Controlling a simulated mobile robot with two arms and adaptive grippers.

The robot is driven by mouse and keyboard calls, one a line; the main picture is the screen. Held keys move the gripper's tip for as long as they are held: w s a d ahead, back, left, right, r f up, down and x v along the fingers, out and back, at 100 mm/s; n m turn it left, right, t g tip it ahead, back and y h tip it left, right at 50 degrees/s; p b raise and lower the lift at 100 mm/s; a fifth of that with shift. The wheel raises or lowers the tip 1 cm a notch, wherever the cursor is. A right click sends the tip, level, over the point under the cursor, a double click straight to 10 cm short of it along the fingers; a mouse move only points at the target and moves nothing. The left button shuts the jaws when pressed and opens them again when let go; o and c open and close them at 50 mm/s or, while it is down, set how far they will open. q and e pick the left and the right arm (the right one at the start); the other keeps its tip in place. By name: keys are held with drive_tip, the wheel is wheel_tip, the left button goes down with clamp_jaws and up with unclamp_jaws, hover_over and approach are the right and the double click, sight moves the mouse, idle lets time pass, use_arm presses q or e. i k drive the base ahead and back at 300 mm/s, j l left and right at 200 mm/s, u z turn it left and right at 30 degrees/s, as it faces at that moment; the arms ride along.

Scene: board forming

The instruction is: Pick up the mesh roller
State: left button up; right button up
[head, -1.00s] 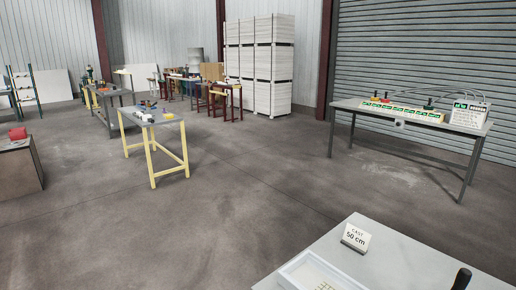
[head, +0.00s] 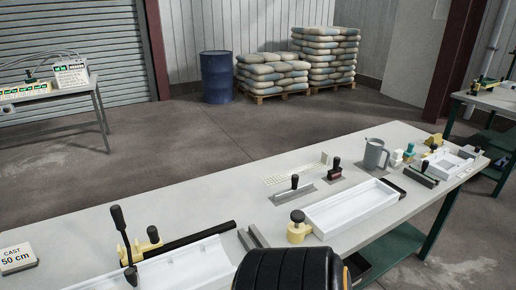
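A small dark-red and black tool with a black upright knob (head: 335,171) stands on the long grey table beside a pale mesh sheet (head: 288,173). It may be the mesh roller, but it is too small to be sure. A grey bar with a black knob (head: 293,190) lies just in front of the mesh. A black rod (head: 200,238) lies by a yellow block (head: 147,242) at the left. Neither of my grippers is in view. A dark rounded part at the bottom centre looks like part of my own arm.
A grey jug (head: 375,154) stands at the right. The table's back-left top (head: 170,205) is bare.

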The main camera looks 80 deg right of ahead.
sight(335, 173)
drive_tip(key=z, duration=3.1)
drive_tip(key=u, duration=1.95)
drive_tip(key=z, duration=1.9)
drive_tip(key=i+l+u, duration=0.1)
drive_tip(key=u, duration=0.35)
drive_tip(key=i+l+u, duration=0.1)
drive_tip(key=l+u, duration=0.3)
drive_tip(key=j, duration=0.1)
